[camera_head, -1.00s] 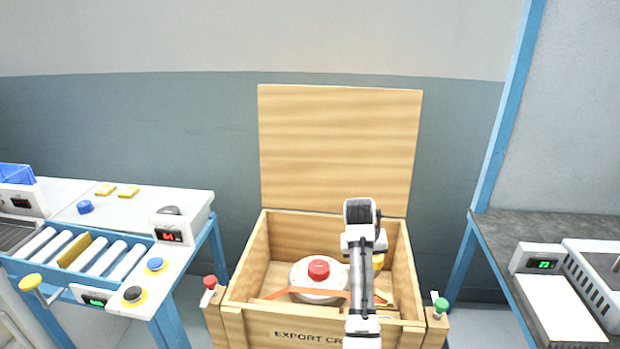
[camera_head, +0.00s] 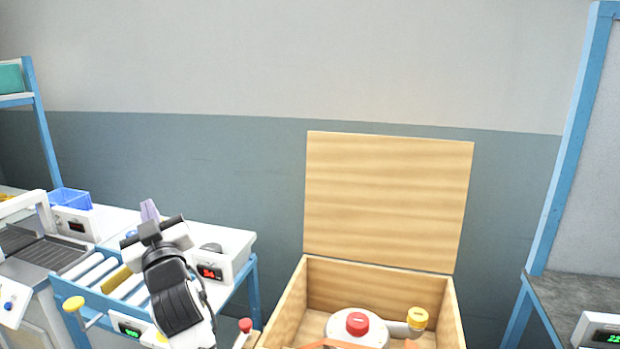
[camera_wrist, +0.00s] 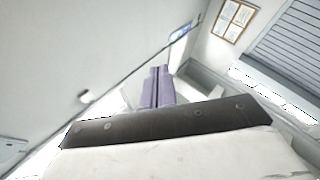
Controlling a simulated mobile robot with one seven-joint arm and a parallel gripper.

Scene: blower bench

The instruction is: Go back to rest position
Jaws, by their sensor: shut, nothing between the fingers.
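My gripper (camera_head: 149,210) is raised in front of the left bench in the head view, with its purple fingers pointing up. In the wrist view the two purple fingers (camera_wrist: 158,88) lie side by side, shut with nothing between them. My arm bends up from the bottom of the head view and hides part of the left bench. The gripper is well to the left of the open crate and apart from it.
The wooden crate (camera_head: 292,305) stands open with its lid (camera_head: 388,200) upright. Inside is a white round part with a red cap (camera_head: 357,323) and a yellow-capped pipe (camera_head: 417,319). The roller bench (camera_head: 228,240) is left, with a blue bin (camera_head: 70,201). A grey worktop (camera_head: 565,290) is right.

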